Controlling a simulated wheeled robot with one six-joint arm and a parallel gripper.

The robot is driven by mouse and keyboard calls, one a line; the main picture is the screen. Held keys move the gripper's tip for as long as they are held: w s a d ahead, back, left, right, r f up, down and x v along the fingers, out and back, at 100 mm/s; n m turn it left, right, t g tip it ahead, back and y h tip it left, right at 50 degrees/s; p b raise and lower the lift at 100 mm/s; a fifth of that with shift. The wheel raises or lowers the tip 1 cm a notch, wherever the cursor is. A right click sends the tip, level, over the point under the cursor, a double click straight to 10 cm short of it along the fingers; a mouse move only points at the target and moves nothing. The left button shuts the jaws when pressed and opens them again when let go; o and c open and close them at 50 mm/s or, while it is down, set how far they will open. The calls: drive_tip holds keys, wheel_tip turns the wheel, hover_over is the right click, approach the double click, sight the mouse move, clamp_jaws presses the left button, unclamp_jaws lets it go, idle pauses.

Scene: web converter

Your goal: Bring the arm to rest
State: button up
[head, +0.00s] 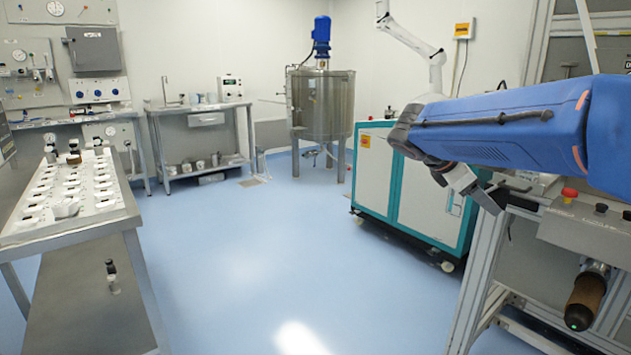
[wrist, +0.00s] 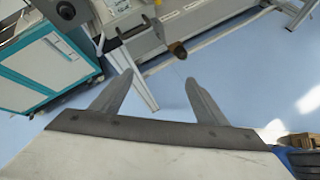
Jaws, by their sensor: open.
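My arm reaches in from the right in the head view, a thick blue link held high, with my gripper (head: 487,199) at its end, tilted down to the right. The fingers are hard to make out there. In the wrist view my gripper (wrist: 154,88) shows two grey fingers standing well apart with nothing between them. The gripper is open and empty, in the air above the blue floor. It is near the white and teal cabinet (head: 398,190) and the machine frame on the right.
The machine's control box (head: 590,228) with a red button and a brown roller (head: 586,300) stand at the right, close to my arm. A bench with a perforated rack (head: 70,198) is at the left. A steel tank (head: 321,105) stands at the back. The middle floor is clear.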

drive_tip(key=s+a+f+m+y, duration=0.3)
drive_tip(key=s+f+m, duration=0.2)
drive_tip(key=s, duration=0.4)
drive_tip(key=s+a+f+m+t+y, duration=0.1)
drive_tip(key=s+a+f+m+y, duration=0.2)
drive_tip(key=s+f+m, duration=0.3)
drive_tip(key=s+a+f+m+y, duration=0.3)
drive_tip(key=s+f+m, duration=0.3)
drive_tip(key=s+f, duration=0.3)
drive_tip(key=s+y, duration=0.1)
drive_tip(key=s, duration=0.3)
drive_tip(key=shift+s+a+f+t, duration=0.15)
drive_tip(key=shift+s+f+t, duration=0.05)
drive_tip(key=shift+t, duration=0.2)
